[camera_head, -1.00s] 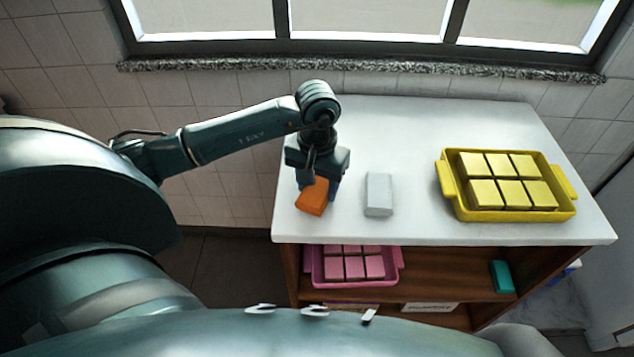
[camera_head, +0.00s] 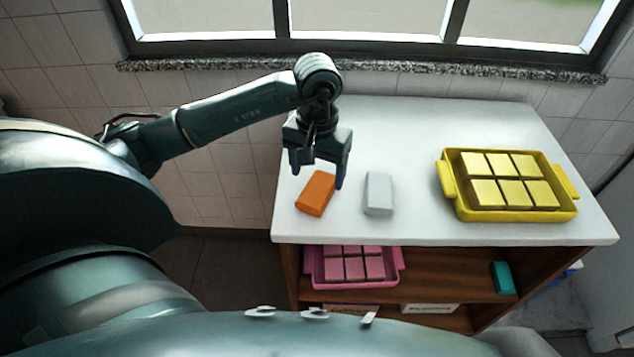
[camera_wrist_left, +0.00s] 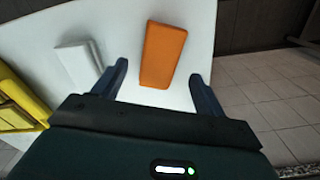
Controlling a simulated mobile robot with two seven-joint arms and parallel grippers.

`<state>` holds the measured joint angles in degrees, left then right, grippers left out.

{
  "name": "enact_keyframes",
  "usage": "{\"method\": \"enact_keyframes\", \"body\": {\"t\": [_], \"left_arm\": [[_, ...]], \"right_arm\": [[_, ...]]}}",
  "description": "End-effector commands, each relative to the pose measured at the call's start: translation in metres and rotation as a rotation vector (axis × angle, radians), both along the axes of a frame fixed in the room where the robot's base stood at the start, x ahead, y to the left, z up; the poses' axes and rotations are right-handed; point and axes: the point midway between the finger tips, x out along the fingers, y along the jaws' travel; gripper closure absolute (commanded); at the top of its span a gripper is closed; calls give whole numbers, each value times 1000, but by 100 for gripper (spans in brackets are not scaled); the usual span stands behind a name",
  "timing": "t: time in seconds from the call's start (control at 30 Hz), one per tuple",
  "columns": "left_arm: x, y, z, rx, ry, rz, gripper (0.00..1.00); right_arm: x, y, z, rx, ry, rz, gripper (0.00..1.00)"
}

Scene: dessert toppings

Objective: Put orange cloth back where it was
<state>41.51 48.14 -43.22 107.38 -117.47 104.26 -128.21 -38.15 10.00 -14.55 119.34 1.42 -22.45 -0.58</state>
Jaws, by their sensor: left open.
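The orange cloth (camera_head: 315,194), a folded block shape, lies on the left part of the white counter top (camera_head: 400,130). It also shows in the left wrist view (camera_wrist_left: 163,55), ahead of and between my fingers. My left gripper (camera_head: 317,178) is open and empty, above and behind the cloth and apart from it. In the left wrist view its two fingers (camera_wrist_left: 160,88) are spread wide. My right gripper does not show.
A white block-shaped cloth (camera_head: 379,194) lies just right of the orange one. A yellow tray (camera_head: 447,190) of yellow squares stands at the right. On the shelf below are a pink tray (camera_head: 312,275) of pink pieces and a teal block (camera_head: 503,277). The counter's back is clear.

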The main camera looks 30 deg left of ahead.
Motion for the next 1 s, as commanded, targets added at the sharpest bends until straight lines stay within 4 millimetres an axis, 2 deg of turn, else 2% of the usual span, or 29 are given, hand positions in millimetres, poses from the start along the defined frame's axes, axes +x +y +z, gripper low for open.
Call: {"method": "enact_keyframes", "body": {"t": [0.03, 0.2, 0.4, 0.57, 1.0], "left_arm": [[1, 1, 12, 2, -8, -1, 28], [1, 0, 47, 1, -6, 0, 28], [0, 0, 73, 1, -2, 1, 28], [0, 0, 78, 0, 1, 1, 28], [0, 0, 78, 0, 1, 1, 28]], "right_arm": [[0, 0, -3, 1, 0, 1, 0], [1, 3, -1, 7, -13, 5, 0], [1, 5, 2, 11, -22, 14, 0], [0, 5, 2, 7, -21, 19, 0], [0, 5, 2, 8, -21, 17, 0]]}}
